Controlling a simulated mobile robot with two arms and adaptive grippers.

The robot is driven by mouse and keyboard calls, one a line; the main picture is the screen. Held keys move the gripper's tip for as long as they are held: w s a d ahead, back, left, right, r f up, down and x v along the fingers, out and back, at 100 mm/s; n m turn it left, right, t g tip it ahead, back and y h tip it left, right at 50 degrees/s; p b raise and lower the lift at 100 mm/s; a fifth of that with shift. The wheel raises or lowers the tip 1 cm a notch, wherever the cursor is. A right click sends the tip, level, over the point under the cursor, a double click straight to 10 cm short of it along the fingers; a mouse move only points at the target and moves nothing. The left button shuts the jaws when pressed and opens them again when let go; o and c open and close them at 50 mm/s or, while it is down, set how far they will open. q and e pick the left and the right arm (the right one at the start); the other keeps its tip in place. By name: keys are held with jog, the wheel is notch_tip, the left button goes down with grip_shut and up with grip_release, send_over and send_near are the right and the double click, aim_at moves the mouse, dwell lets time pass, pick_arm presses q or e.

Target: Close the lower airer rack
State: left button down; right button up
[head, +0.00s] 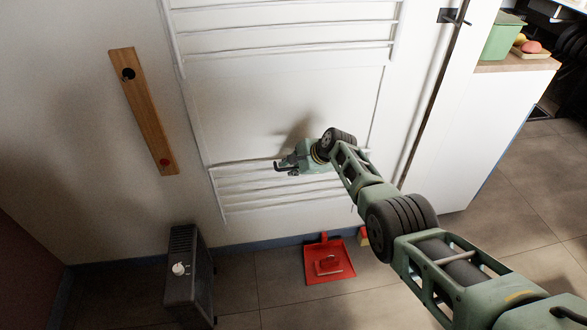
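The lower airer rack (240,197) is a set of thin white rails on the white wall, in the lower middle of the head view. Its rails look near the wall, but I cannot tell how far it is folded out. My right gripper (283,166) is at the rack's top rail, near its middle, and its arm comes in from the lower right. The gripper and arm hide the right part of the rack. I cannot tell whether its fingers touch or hold the rail. The upper airer rack (285,32) is above. My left gripper is not in view.
A wooden board (145,112) hangs on the wall at left. A dark heater (190,270) stands on the floor at lower left. A red dustpan (329,262) is below the rack. A white counter (490,110) with a green container (501,40) is at right.

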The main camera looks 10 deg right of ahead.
jog(key=shift+w+r, duration=0.1)
dwell(0.3)
jog(key=v, duration=1.2)
dwell(0.4)
